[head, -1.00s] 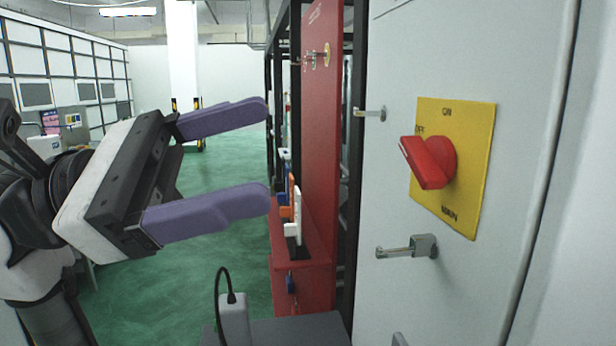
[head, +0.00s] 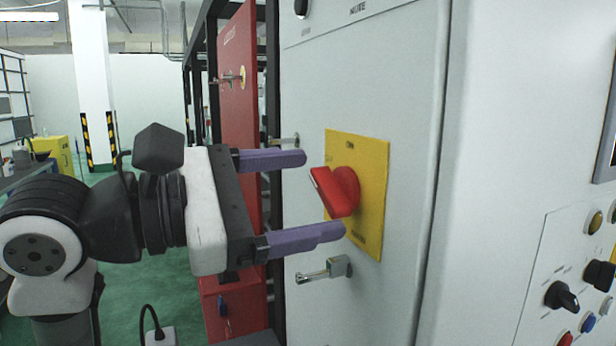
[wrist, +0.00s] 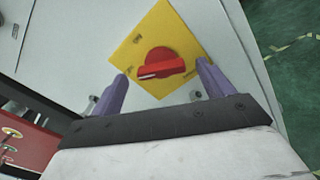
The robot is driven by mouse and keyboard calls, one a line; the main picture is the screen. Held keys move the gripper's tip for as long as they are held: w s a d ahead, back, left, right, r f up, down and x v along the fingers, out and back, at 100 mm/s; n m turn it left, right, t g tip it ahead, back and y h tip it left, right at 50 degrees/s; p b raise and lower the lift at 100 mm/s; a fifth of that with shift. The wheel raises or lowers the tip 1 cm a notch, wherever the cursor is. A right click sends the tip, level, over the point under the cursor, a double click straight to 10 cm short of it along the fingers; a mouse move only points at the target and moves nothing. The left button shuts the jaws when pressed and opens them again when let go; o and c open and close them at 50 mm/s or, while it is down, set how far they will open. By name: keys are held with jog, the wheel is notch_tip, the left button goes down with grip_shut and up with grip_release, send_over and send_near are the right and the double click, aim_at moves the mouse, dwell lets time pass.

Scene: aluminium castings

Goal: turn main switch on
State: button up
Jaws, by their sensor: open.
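The main switch is a red rotary handle (head: 336,190) on a yellow plate (head: 372,200), fixed to the grey cabinet door. In the head view the handle's grip is tilted, its outer end towards the upper left, near the OFF side. My gripper (head: 325,195) is open, with one purple finger above the handle and the other below it. The fingertips are close to the plate's left edge. In the wrist view the red handle (wrist: 160,64) lies between and just beyond the two fingers, on the yellow plate (wrist: 150,35). I see no clear contact.
A metal latch (head: 328,270) sticks out of the door below my lower finger, and another latch (head: 285,141) is above left. A red panel (head: 238,110) stands to the left. A control panel with knobs and buttons (head: 575,285) is at the right.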

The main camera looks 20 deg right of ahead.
jog(key=shift+d, duration=0.7)
jog(key=c, duration=1)
